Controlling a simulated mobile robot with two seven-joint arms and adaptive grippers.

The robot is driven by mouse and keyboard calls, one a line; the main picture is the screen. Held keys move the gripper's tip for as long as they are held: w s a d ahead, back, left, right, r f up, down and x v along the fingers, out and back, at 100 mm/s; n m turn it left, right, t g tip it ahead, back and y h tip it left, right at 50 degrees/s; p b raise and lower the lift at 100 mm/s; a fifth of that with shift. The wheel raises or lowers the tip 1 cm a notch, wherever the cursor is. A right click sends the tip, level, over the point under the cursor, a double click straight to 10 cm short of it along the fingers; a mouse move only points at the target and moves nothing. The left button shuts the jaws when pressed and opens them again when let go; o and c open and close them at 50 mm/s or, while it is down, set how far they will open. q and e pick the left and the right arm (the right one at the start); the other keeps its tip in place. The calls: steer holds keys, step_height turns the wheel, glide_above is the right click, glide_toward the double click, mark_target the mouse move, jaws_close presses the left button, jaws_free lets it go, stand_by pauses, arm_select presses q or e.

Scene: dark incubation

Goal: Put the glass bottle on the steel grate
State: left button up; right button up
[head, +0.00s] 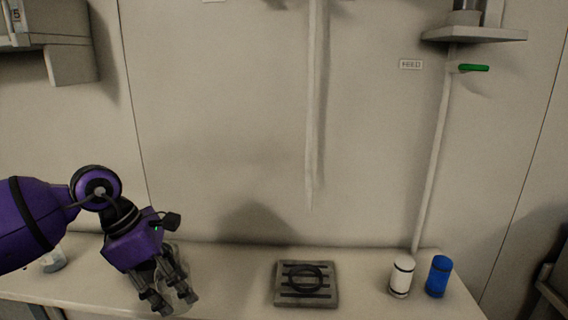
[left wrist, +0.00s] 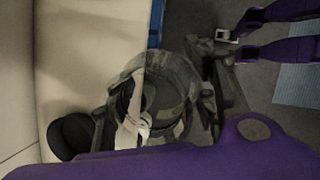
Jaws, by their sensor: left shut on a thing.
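My left gripper (head: 176,299) points down over the left part of the counter in the head view. It is shut on the clear glass bottle (head: 173,252), which shows only faintly behind the fingers. In the left wrist view the round, see-through bottle (left wrist: 178,70) sits between the two dark fingers. The steel grate (head: 330,298) is a square grey plate with dark slots and a dark ring on top. It lies on the counter to the right of the gripper, well apart from it. My right gripper cannot be made out.
A white cylinder (head: 401,279) and a blue cylinder (head: 438,277) stand right of the grate. A small pale container (head: 53,262) stands at the far left, partly behind my arm. The counter (head: 235,282) is clear between gripper and grate. A wall shelf (head: 474,35) hangs upper right.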

arm_select(q)
steer(key=s+d+f+m+g+y, duration=0.2)
steer(key=s+f+m, duration=0.1)
steer(key=m, duration=0.7)
steer(key=s+d+f+m+g+y, duration=0.2)
steer(key=s+m, duration=0.3)
steer(key=m, duration=0.6)
steer(key=shift+s+d+f+g, duration=0.2)
steer(key=shift+d+f+g, duration=0.3)
steer(key=shift+f+g, duration=0.25)
steer(key=shift+r, duration=0.1)
